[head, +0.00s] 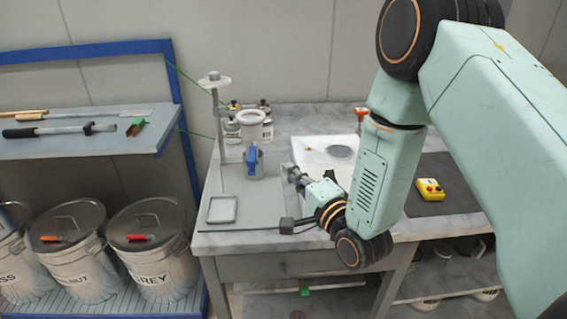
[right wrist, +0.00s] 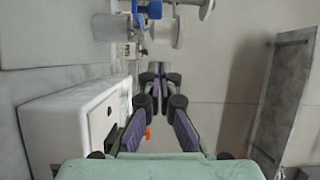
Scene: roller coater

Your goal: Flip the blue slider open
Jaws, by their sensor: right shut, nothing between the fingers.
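The blue slider (head: 252,160) stands upright on the front of a grey cylinder (head: 261,168) below a white cup-shaped funnel (head: 251,125), beside a metal stand on the table. In the right wrist view the blue slider (right wrist: 147,10) shows at the top, beside a pale round part. My right gripper (head: 290,170) is to the right of the slider and apart from it, pointing toward it. In the right wrist view its fingers (right wrist: 157,72) are together with nothing between them. My left gripper is not in view.
A white box (head: 312,155) with a round dark opening stands close behind my right gripper. A square metal tray (head: 222,210) lies at the table's front left. A yellow control box (head: 430,189) is on a dark mat at right. Lidded bins (head: 150,240) stand left.

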